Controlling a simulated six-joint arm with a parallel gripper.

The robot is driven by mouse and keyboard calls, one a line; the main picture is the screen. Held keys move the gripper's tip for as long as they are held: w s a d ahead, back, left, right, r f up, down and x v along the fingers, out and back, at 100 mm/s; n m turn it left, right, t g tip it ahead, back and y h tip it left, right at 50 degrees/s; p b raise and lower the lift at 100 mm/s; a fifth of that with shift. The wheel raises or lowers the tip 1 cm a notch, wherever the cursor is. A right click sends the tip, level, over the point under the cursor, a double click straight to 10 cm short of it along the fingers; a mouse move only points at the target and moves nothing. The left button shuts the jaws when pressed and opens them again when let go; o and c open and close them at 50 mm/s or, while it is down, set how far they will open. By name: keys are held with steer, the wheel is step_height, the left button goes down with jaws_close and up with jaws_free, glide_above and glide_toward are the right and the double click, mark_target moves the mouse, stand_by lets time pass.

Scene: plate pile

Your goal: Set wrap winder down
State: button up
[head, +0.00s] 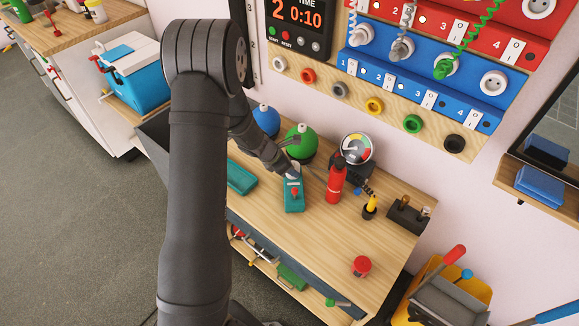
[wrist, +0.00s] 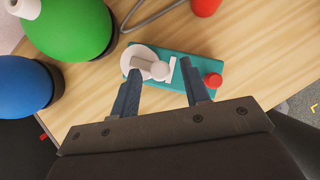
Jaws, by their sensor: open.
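The wrap winder, a teal base with a white wheel and crank and a red knob, stands on the wooden bench top; I see it in the head view (head: 293,198) and in the wrist view (wrist: 200,70). My gripper (head: 291,174) is at its far end in the head view. In the wrist view my gripper (wrist: 161,70) is open, its two fingers apart on either side of the white crank and over the teal base. I cannot tell whether a finger touches it. My arm hides part of the bench (head: 390,250) in the head view.
A green round bottle (head: 301,142) and a blue one (head: 266,120) stand behind. A red bottle (head: 336,182), a gauge (head: 355,150) and a yellow holder (head: 370,207) are to the right. A teal block (head: 241,178) lies left, and a red jar (head: 361,266) stands near the front.

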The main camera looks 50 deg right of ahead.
steer(key=shift+o, duration=0.5)
steer(key=v, duration=1.2)
steer(key=shift+r, duration=0.1)
steer(key=s+d+r+m+t+y, duration=0.1)
steer(key=s+d+m+y, duration=0.15)
steer(key=m, duration=1.35)
steer(key=s+d+r+m+t+y, duration=0.15)
steer(key=d+m+y, duration=0.25)
steer(key=m, duration=1.2)
steer(key=shift+h, duration=0.25)
steer(key=f, duration=1.2)
steer(key=shift+w, duration=0.35)
step_height(320, 180, down, 5)
steer(key=shift+w+d+f, duration=0.1)
steer(key=shift+w, duration=0.05)
